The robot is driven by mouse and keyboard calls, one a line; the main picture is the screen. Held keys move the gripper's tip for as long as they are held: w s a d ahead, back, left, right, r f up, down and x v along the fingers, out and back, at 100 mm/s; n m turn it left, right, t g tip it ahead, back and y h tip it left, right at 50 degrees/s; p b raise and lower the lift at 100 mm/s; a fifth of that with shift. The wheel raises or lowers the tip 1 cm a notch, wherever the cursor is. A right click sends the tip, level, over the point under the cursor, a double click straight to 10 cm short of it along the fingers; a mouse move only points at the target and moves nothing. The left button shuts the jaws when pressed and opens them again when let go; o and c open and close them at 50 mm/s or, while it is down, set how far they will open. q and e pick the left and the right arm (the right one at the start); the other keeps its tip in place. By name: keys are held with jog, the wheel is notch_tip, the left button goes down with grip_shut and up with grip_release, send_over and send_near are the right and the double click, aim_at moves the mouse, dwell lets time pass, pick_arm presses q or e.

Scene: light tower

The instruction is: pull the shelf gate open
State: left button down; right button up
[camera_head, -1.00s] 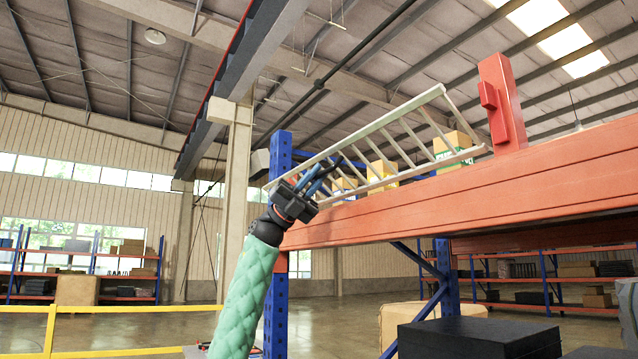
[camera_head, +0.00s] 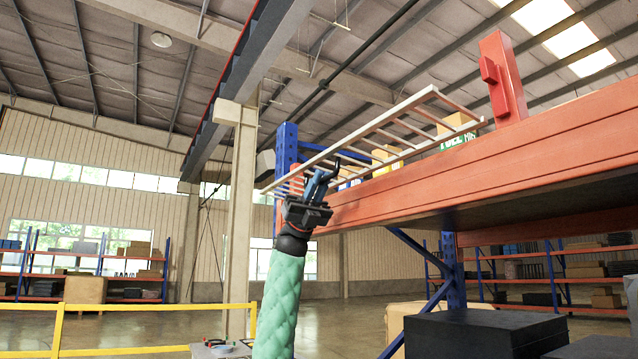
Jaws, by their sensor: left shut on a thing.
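The shelf gate (camera_head: 380,121) is a pale, ladder-like frame with several rungs. It lies slanted along the top of the orange shelf beam (camera_head: 470,162), and its right end is near a red post (camera_head: 508,85). My left gripper (camera_head: 320,182) is shut on the gate near its left end, with the green-sleeved arm reaching up from below. The fingers hide part of the gate, so the exact grip point is unclear. My right gripper is not in view.
Yellow and white boxes (camera_head: 455,127) stand on the shelf behind the gate. A blue upright (camera_head: 286,150) stands behind my left gripper. Black boxes (camera_head: 485,335) are below the shelf at right. A yellow rail (camera_head: 150,307) crosses the lower left.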

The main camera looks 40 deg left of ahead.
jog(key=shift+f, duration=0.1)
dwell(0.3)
pick_arm(q)
jog(key=c, duration=1.5)
grip_release()
jog(key=shift+d, duration=0.15)
